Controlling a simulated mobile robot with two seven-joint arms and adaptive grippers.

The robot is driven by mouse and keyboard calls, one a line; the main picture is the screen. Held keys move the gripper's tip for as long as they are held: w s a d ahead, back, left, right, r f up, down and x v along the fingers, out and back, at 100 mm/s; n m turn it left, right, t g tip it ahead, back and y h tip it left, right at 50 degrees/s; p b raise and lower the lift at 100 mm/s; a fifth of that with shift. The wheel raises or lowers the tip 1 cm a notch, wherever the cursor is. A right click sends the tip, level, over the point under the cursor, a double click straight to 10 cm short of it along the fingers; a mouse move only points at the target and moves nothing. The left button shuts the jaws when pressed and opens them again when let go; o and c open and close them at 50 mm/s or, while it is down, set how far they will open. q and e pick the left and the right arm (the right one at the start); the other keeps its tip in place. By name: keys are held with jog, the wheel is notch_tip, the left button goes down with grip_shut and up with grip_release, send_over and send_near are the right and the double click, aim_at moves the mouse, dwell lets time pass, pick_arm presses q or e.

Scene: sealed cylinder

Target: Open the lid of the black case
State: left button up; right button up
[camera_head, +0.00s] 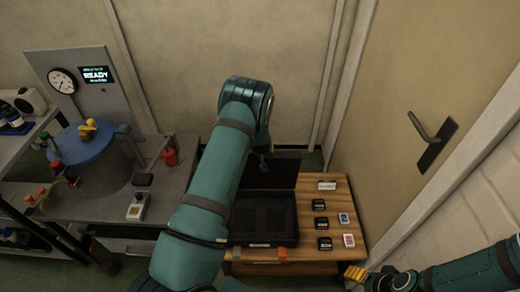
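The black case (262,236) sits on the wooden table, left of the small cards. Its dark interior with recessed shapes is visible from above, and two orange latches are at its front edge. A dark panel (285,170) behind it looks like the lid leaning back, open. My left arm covers the case's left part. My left gripper (262,163) is a small grey shape in front of that panel, mostly hidden; its fingers are unclear. My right gripper (357,274) is at the lower right, beside the table, with yellow at its tip; its opening is unclear.
Small black boxes and cards (321,221) lie on the wooden table (345,200) right of the case. A grey bench (160,208) with a blue-lidded cylinder (83,145), gauge and READY screen (96,75) stands left. A door (420,80) and wall bound the right.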

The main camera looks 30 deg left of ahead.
pick_arm(q)
jog(key=shift+s+d+f, duration=0.15)
jog(key=shift+s+f, duration=0.2)
jog(key=shift+f, duration=0.05)
jog(key=o, duration=1.1)
jog(key=shift+o, duration=1.2)
jog(key=shift+w, duration=0.2)
jog(key=shift+a+r, duration=0.1)
jog(key=shift+a, duration=0.1)
jog(key=shift+d+r, duration=0.1)
jog(key=shift+r, duration=0.2)
jog(key=v, duration=1.1)
jog(key=shift+s, duration=0.2)
jog(key=shift+r, duration=0.1)
